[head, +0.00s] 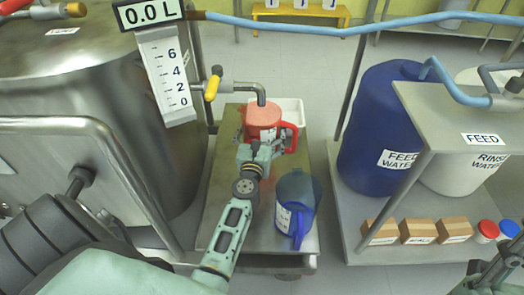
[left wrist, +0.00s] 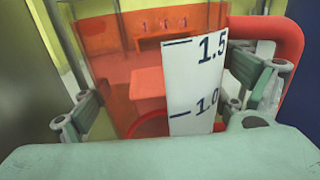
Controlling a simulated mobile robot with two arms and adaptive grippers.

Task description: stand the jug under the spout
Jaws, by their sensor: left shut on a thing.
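A red see-through jug (head: 264,116) with a red handle on its right is at the far end of the metal cart (head: 228,190). My left gripper (head: 259,152) is shut on it from the near side. In the left wrist view the jug (left wrist: 125,80) is between the fingers, its white scale (left wrist: 197,88) facing me and looking upright. The spout (head: 261,94), a bent grey pipe with a yellow-handled valve (head: 212,86), ends just over the jug's far rim in the head view. I cannot tell whether the jug touches the cart. Part of my right gripper (head: 492,268) shows at the lower right edge.
A blue jug (head: 298,200) stands on the cart, right of my left arm. A white container (head: 290,108) is behind the red jug. The steel tank (head: 90,100) with its level scale (head: 165,75) is left. A rack (head: 370,248) with drums and small boxes is right.

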